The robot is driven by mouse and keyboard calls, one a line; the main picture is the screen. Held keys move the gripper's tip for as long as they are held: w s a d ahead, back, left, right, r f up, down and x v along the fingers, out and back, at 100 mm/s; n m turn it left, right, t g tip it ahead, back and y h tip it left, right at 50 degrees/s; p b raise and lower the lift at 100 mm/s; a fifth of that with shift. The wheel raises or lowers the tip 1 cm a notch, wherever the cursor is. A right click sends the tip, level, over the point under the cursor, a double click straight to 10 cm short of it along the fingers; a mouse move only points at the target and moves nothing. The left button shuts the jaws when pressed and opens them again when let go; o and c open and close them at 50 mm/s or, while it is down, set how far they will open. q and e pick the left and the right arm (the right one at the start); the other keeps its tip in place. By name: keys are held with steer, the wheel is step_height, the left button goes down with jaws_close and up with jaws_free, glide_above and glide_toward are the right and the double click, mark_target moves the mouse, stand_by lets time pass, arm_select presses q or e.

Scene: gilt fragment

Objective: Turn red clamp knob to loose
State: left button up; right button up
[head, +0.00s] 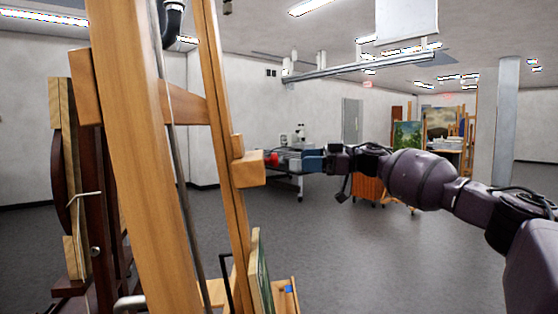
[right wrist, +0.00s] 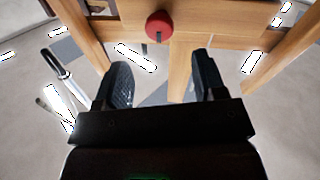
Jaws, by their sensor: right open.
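The red clamp knob (head: 272,158) shows in the head view at the side of the wooden easel (head: 150,140), on a wooden block. In the right wrist view the round red knob (right wrist: 159,25) is on a wooden crossbar, with a small dark stem below it. My right gripper (head: 296,161) reaches in from the right, level with the knob. In the right wrist view my right gripper (right wrist: 162,66) is open, its two black fingers apart and empty. The knob lies ahead of the gap between the fingertips, not between them. My left gripper is not in view.
The tall easel fills the left of the head view, with a framed canvas (head: 261,270) low on it. Behind are an orange cabinet (head: 369,191), and a painting (head: 407,135). The grey floor at the centre is clear.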

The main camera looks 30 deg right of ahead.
mark_target(272, 160)
steer(key=x, duration=0.8)
steer(key=shift+d, duration=0.1)
